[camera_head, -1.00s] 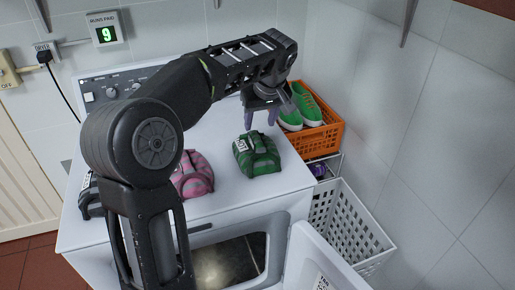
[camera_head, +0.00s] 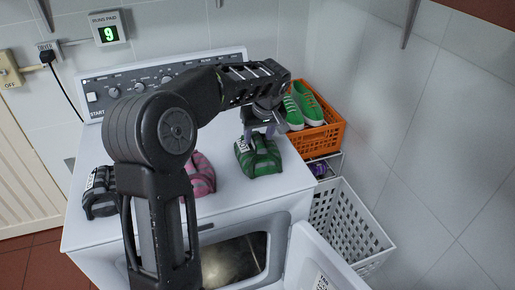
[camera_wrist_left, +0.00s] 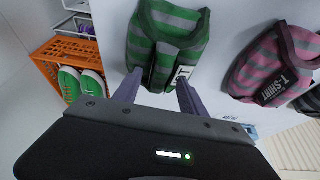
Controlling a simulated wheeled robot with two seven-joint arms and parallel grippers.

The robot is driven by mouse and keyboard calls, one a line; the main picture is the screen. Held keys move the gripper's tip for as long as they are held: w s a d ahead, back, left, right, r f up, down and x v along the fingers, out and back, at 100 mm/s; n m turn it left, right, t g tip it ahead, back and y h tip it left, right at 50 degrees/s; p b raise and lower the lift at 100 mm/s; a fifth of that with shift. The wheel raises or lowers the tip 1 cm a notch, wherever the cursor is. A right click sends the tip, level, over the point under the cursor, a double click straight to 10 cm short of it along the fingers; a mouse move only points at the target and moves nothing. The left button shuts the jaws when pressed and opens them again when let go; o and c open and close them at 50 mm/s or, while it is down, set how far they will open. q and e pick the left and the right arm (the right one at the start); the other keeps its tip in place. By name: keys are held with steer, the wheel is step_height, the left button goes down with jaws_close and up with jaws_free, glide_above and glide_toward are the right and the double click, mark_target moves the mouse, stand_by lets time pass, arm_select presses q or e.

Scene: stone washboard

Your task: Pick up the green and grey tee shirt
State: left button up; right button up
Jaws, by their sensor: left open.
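The green and grey tee shirt (camera_head: 259,157) is a folded striped bundle on top of the white machine, towards its right side. My left gripper (camera_head: 260,131) is above its back edge, pointing down. In the left wrist view the green and grey tee shirt (camera_wrist_left: 167,40) lies just beyond my left gripper (camera_wrist_left: 156,92). The two fingers are apart, with the shirt's near edge and white label between or just past the tips. I cannot tell whether they touch it. My right gripper is not in view.
A pink striped shirt (camera_head: 201,176) and a dark one (camera_head: 100,193) lie left on the machine top (camera_head: 232,196). An orange crate (camera_head: 322,139) with green shoes (camera_head: 307,104) stands right. A white basket (camera_head: 347,226) is below it. The machine's door (camera_head: 322,262) hangs open in front.

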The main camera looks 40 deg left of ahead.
arm_select(q)
steer(key=shift+w+a+f, duration=0.1)
steer(key=shift+a+f, duration=0.05)
steer(key=shift+f, duration=0.25)
steer(key=shift+c, duration=0.6)
jaws_close()
stand_by(0.9)
